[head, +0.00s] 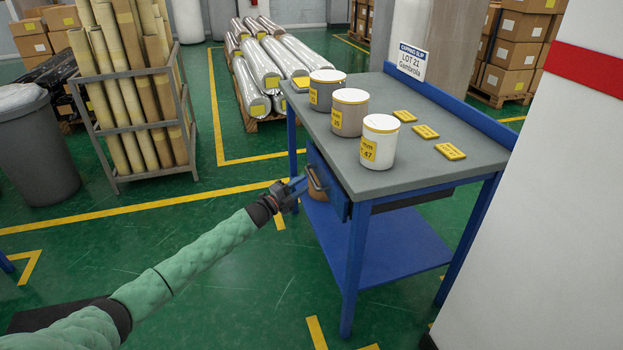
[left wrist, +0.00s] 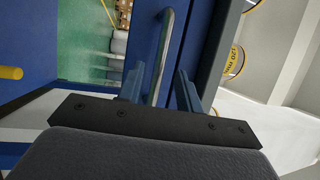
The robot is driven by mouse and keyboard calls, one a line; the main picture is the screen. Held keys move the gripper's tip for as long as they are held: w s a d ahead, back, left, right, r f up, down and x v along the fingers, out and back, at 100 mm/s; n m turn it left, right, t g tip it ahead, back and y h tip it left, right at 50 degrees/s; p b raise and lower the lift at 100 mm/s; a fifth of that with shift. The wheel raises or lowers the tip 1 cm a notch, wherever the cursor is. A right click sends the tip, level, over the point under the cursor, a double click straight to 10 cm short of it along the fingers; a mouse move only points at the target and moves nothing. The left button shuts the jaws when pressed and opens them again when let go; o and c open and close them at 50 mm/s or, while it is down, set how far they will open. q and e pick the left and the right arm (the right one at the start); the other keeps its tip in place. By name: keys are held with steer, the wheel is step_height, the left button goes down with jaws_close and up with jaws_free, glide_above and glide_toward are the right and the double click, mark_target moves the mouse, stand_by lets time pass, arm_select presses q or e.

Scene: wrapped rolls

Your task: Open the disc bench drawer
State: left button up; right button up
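The blue disc bench (head: 400,262) with a grey top stands right of centre in the head view. Its blue drawer (head: 336,192) is under the top on the left side and looks shut or nearly so. The drawer has a metal bar handle (head: 316,179), which also shows in the left wrist view (left wrist: 166,50). My left gripper (head: 297,186) is at the handle. In the left wrist view its two blue fingers (left wrist: 160,88) stand apart on either side of the bar, with gaps visible. My right gripper is out of view.
Three labelled tubs, including a white one (head: 380,143), and yellow tags (head: 425,132) are on the bench top. A white pillar (head: 540,200) stands close on the right. A rack of tubes (head: 150,125) and a grey bin (head: 38,150) are at left. Green floor before the drawer is clear.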

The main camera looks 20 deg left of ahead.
mark_target(311, 176)
arm_select(q)
steer(key=shift+x, duration=2.6)
jaws_close()
